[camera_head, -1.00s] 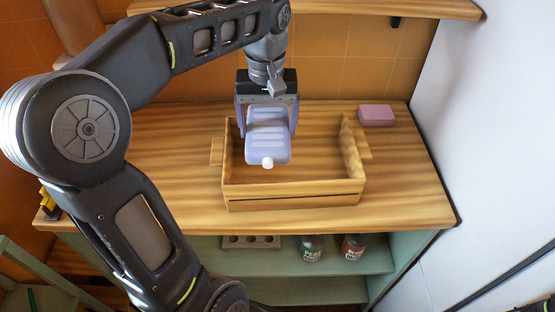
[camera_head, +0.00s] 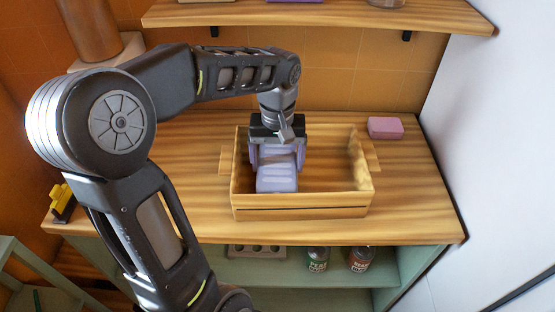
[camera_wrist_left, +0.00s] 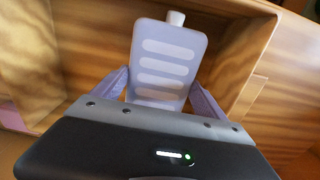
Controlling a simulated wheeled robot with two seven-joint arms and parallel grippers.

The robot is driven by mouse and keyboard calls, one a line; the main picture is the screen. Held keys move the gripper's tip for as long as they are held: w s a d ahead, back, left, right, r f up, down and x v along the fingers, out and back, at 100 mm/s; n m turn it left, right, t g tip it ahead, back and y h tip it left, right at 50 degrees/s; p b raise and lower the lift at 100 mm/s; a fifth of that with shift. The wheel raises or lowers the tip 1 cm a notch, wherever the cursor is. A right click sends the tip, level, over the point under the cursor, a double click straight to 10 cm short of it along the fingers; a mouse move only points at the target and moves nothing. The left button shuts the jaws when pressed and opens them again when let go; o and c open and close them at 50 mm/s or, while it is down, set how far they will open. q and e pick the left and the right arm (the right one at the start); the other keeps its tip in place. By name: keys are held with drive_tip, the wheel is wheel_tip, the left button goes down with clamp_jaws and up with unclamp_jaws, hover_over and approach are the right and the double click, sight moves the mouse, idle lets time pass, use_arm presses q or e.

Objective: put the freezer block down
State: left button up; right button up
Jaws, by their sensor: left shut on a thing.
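The freezer block (camera_head: 277,178) is a lavender slab with pale raised bars. In the left wrist view the freezer block (camera_wrist_left: 165,60) shows a white cap at its far end. My left gripper (camera_head: 277,160) is shut on it, with a finger on each side. The gripper and block are down inside the left part of a wooden crate (camera_head: 303,199). The crate also shows in the left wrist view (camera_wrist_left: 262,40). Whether the block touches the crate floor cannot be told. My right gripper is not in view.
The crate stands on a wooden counter (camera_head: 415,205), with free room in its right half. A pink block (camera_head: 385,128) lies behind it at the right. Two jars (camera_head: 318,259) stand on the green shelf below. A yellow object (camera_head: 62,201) is at the counter's left end.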

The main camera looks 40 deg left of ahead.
sight(278, 164)
use_arm(q)
drive_tip(key=shift+f+b, duration=0.5)
drive_tip(key=shift+f, duration=0.05)
drive_tip(key=o, duration=1.8)
drive_tip(key=shift+r+p, duration=0.6)
drive_tip(key=shift+r, duration=0.3)
wheel_tip(278, 164, up, 8)
drive_tip(key=shift+r, duration=0.25)
wheel_tip(278, 164, up, 3)
drive_tip(key=p, duration=0.2)
drive_tip(key=shift+p, duration=0.35)
